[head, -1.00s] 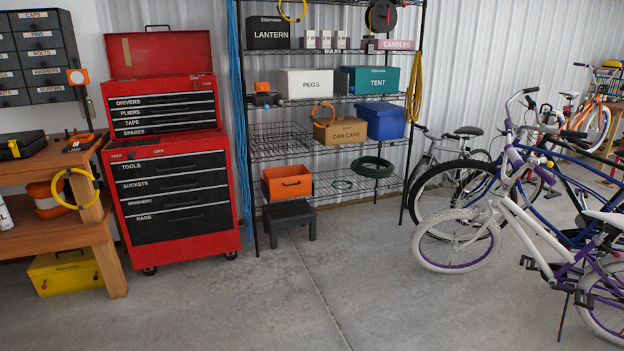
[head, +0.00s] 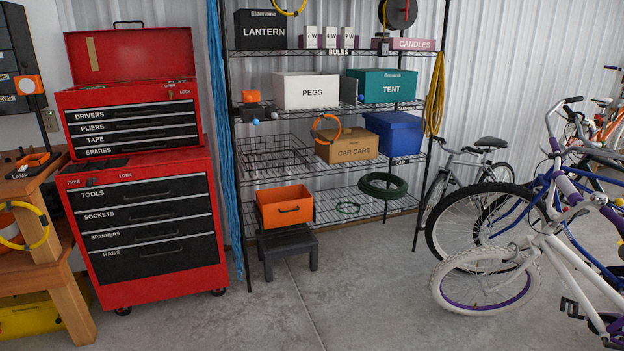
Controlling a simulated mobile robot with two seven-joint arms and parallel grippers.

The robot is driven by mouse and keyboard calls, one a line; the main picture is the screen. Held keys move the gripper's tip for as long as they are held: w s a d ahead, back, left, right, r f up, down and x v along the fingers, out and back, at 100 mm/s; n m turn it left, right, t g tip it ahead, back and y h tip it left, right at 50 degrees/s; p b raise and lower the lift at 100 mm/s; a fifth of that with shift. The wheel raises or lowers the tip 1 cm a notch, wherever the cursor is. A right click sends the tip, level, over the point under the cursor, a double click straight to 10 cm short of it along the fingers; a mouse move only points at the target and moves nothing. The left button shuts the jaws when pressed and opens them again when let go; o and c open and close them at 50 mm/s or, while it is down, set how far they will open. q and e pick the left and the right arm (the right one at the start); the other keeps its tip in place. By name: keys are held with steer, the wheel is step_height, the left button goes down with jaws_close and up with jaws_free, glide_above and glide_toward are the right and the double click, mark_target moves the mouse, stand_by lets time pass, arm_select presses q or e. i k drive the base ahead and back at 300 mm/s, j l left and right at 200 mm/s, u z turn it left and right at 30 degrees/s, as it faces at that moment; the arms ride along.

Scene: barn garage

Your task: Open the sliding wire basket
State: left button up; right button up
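The wire basket (head: 270,157) is a dark, open wire-mesh basket on the middle tier of the black wire shelf unit. It sits left of the brown CAR CARE box and above the orange bin. It looks empty, and I cannot tell from here whether it is pulled out at all. Neither of my grippers shows in the head view.
The black wire shelf unit (head: 334,211) stands against the wall. A black step stool (head: 287,250) and the orange bin (head: 285,206) are below the basket. A red tool chest (head: 146,230) is at left, bicycles (head: 500,255) at right. Concrete floor (head: 330,315) is clear in front.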

mark_target(266, 161)
steer(key=i, duration=2.35)
